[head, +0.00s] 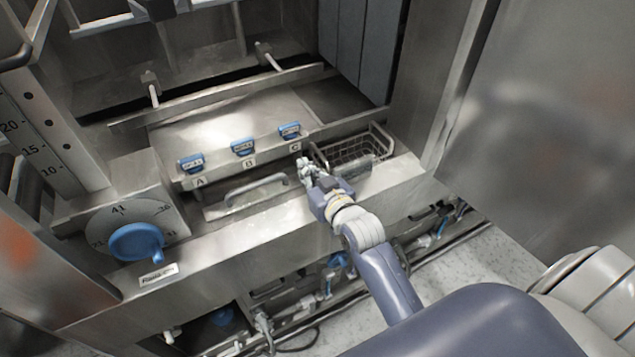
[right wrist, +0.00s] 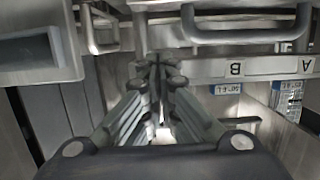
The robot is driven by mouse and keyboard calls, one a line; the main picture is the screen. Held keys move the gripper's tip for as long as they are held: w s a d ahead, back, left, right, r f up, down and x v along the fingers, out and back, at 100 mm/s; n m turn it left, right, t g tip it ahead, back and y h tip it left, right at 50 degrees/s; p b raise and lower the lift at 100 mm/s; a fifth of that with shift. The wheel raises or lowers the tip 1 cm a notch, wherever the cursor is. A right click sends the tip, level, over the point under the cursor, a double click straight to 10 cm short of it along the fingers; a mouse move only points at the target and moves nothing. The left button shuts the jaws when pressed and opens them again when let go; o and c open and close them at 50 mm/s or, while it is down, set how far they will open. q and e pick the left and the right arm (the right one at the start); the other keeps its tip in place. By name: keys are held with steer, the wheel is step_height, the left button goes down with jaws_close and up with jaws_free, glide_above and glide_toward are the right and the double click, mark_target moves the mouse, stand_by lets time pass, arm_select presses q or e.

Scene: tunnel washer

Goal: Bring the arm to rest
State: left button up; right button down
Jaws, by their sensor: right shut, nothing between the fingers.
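My right gripper (head: 305,166) is shut and empty at the end of my extended right arm in the head view. My left gripper is in neither view.
A large blue dial (head: 137,242) is at lower left. A steel panel (head: 540,120) stands at right. Pipes and valves run below the ledge.

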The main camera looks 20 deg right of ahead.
steer(key=b+v, duration=0.1)
steer(key=v, duration=0.4)
steer(key=shift+s+r, duration=0.1)
steer(key=shift+s, duration=0.15)
